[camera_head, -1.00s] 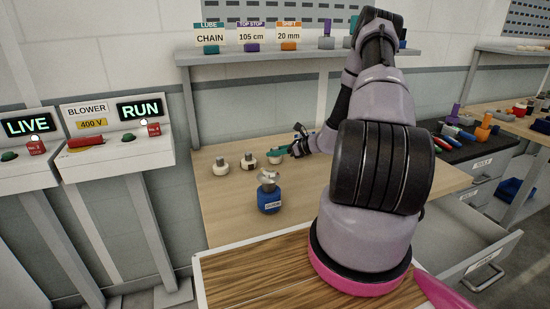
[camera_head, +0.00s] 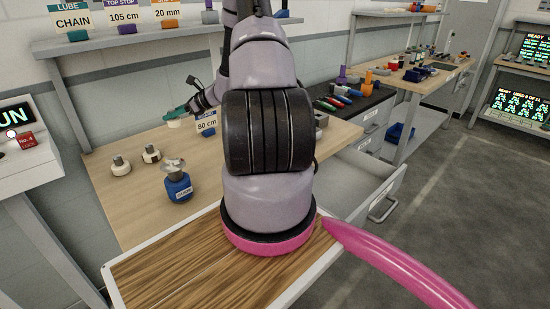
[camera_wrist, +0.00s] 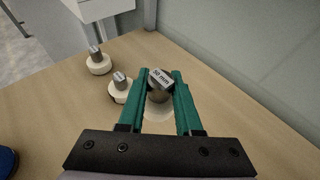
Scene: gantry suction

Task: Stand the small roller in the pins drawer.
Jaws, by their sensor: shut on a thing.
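My gripper (camera_wrist: 160,82) has its teal fingers closed on the grey stem of a cream-based roller (camera_wrist: 158,108). The tag on its top seems to read 50 mm. In the head view my gripper (camera_head: 178,112) is at the back of the wooden table, and the roller (camera_head: 174,123) shows partly below the fingers. Two similar rollers stand upright nearby, one close (camera_wrist: 120,94) and one farther off (camera_wrist: 98,64); their tags are too small to read. An open grey drawer (camera_head: 385,172) is at the right, partly behind my arm; its label does not show.
A sign reading 80 cm (camera_head: 206,124) stands near my gripper. A shelf (camera_head: 120,36) runs above the back. Tools lie on the dark bench top (camera_head: 345,105) at right. Open floor is at far right.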

